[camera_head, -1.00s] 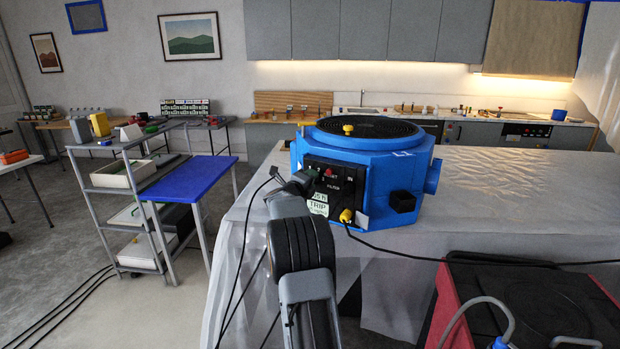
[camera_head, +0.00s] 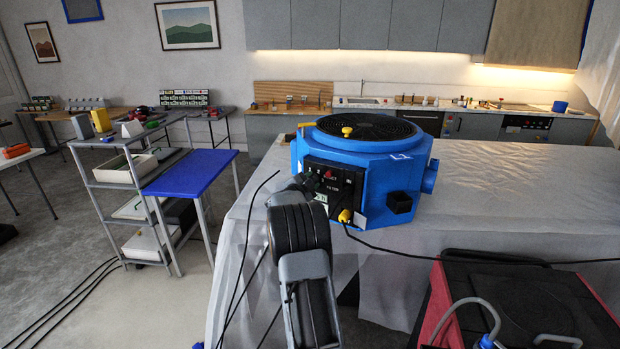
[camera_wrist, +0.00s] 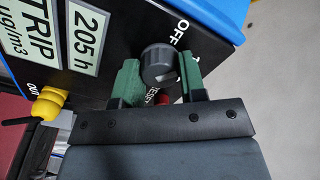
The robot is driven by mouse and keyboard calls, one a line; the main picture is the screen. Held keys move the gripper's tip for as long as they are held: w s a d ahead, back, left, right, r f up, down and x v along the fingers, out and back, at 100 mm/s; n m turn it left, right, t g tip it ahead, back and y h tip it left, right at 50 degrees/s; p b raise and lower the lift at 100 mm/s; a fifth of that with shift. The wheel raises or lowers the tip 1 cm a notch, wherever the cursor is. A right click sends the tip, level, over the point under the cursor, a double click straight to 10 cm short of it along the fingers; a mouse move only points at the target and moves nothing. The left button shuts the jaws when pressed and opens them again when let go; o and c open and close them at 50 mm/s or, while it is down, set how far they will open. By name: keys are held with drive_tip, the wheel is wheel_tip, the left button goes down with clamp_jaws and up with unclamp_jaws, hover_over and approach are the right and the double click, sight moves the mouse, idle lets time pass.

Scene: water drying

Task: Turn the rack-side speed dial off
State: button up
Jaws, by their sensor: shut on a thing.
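The speed dial (camera_wrist: 158,64) is a round dark knob on the black panel (camera_head: 348,185) of a blue air unit (camera_head: 385,165). In the wrist view my gripper (camera_wrist: 160,74) has its green fingers on both sides of the knob, shut on it. "OFF" is printed beside the knob, up and to the right. I cannot tell which mark the knob points to. A red button (camera_wrist: 162,98) shows between the fingers. In the head view my arm hides the dial and fingertips.
The unit stands on a sheet-covered table (camera_head: 500,190). A yellow plug (camera_wrist: 50,103) with a black cable sits beside the panel's labels. A grey shelf rack (camera_head: 110,187) and blue-topped table (camera_head: 190,174) stand left. A red-and-black machine (camera_head: 540,305) is at front right.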

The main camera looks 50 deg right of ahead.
drive_tip(key=shift+n+p, duration=1.9)
drive_tip(key=shift+n, duration=1.7)
drive_tip(key=shift+f, duration=0.1)
drive_tip(key=o, duration=0.9)
drive_tip(key=shift+o, duration=0.2)
drive_tip(key=shift+a, duration=0.1)
drive_tip(key=b+v, duration=0.3)
drive_tip(key=v, duration=1)
drive_tip(key=shift+a+b, duration=0.3)
drive_tip(key=shift+a, duration=0.05)
drive_tip(key=shift+s, duration=0.1)
